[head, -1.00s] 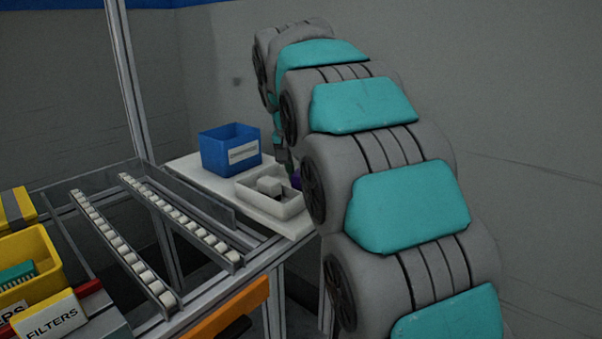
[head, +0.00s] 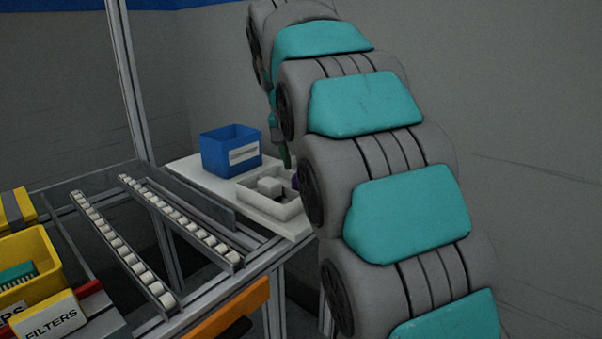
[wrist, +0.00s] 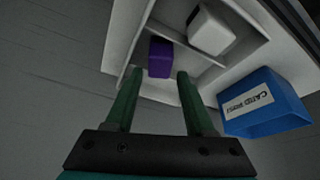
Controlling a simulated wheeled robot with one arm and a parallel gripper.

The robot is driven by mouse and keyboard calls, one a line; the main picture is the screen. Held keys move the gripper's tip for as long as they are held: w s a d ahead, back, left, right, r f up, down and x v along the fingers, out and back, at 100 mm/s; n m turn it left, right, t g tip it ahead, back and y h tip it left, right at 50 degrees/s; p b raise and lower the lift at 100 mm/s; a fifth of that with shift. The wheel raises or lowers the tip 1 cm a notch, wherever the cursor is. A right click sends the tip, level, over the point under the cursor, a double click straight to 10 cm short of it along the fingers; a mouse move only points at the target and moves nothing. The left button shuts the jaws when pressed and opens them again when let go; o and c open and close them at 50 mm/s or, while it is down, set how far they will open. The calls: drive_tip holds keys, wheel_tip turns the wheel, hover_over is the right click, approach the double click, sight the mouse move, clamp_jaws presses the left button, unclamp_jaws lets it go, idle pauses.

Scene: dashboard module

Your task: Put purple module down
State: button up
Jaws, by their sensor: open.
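The purple module (wrist: 160,58) sits in one compartment of the white tray (wrist: 187,50) in the wrist view, beside a divider. In the head view only a sliver of the purple module (head: 295,182) shows past my arm. My gripper (wrist: 155,75) is open, with its two green fingers apart and pointing at the module. The module lies just past the fingertips, and no finger is seen gripping it. In the head view a green part of my gripper (head: 285,155) shows above the tray (head: 270,205), mostly hidden by my arm.
A white block (wrist: 211,28) is in the neighbouring compartment. A blue labelled bin (head: 230,152) stands beside the tray on the white table (head: 190,170). Roller rails (head: 180,218) run to the left. A yellow bin (head: 30,265) is at the lower left.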

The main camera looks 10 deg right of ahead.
drive_tip(key=v, duration=0.7)
drive_tip(key=shift+r, duration=0.35)
drive_tip(key=shift+s, duration=0.1)
drive_tip(key=s+f+n+g+y, duration=0.1)
drive_tip(key=s+f+n+g, duration=0.2)
drive_tip(key=s+f, duration=1.3)
drive_tip(key=s+f+n+g+y, duration=0.1)
drive_tip(key=s+f+n+g, duration=0.1)
drive_tip(key=s+f, duration=1.3)
drive_tip(key=s+n, duration=0.1)
drive_tip(key=s, duration=0.5)
drive_tip(key=shift+d+f+g, duration=0.25)
drive_tip(key=shift+f+g, duration=0.15)
